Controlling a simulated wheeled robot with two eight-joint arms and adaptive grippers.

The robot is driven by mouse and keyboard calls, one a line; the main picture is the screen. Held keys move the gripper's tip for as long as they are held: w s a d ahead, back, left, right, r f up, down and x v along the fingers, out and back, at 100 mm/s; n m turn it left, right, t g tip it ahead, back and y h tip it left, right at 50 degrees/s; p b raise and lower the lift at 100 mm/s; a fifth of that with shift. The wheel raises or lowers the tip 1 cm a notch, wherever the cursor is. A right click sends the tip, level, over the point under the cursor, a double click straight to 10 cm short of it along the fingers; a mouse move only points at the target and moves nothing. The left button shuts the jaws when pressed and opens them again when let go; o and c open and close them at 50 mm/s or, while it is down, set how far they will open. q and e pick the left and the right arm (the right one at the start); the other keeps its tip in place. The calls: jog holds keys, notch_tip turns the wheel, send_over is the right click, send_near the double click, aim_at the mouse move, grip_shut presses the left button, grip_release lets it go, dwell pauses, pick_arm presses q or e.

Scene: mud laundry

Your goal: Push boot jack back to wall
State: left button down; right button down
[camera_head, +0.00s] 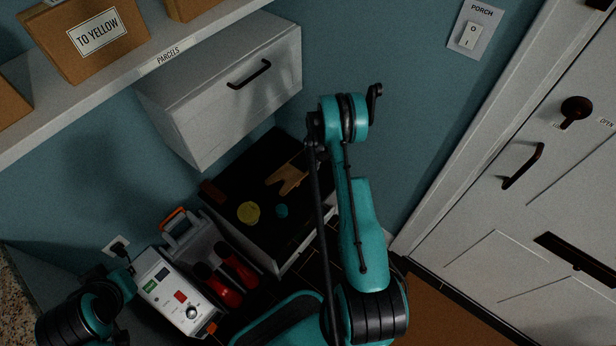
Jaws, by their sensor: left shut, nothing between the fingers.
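The boot jack (288,179) looks like a flat tan wooden piece with a notched end. It lies on the black top (262,168) of a low white bench, a little short of the blue wall (365,60). My left arm (120,285) comes in at the lower left, beside a white appliance and apart from the boot jack. Its gripper is dark and small, its fingers hard to make out; it is shut and holds nothing. My other teal arm (355,220) rises right of the bench and hides part of its right side. I cannot make out the right gripper.
A yellow disc (248,212) and a small teal one (281,211) lie near the boot jack. A white drawer unit (225,90) overhangs the bench. The white appliance (180,300) and red boots (220,290) stand left. A white door (510,210) is on the right.

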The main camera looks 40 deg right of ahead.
aim_at(295, 171)
jog(key=f+b, duration=0.2)
jog(key=f, duration=0.3)
jog(key=f+b, duration=0.2)
jog(key=f, duration=0.4)
jog(key=shift+s+d+f, duration=0.1)
jog(key=shift+s+f, duration=0.1)
jog(key=shift+f, duration=0.05)
jog(key=shift+w+a+b, duration=0.25)
jog(key=shift+w+b, duration=0.05)
jog(key=shift+w, duration=0.3)
jog(key=shift+w+a+b, duration=0.25)
jog(key=shift+w, duration=0.35)
jog(key=shift+w+a+r, duration=0.2)
jog(key=shift+w+a, duration=0.05)
jog(key=shift+w, duration=0.4)
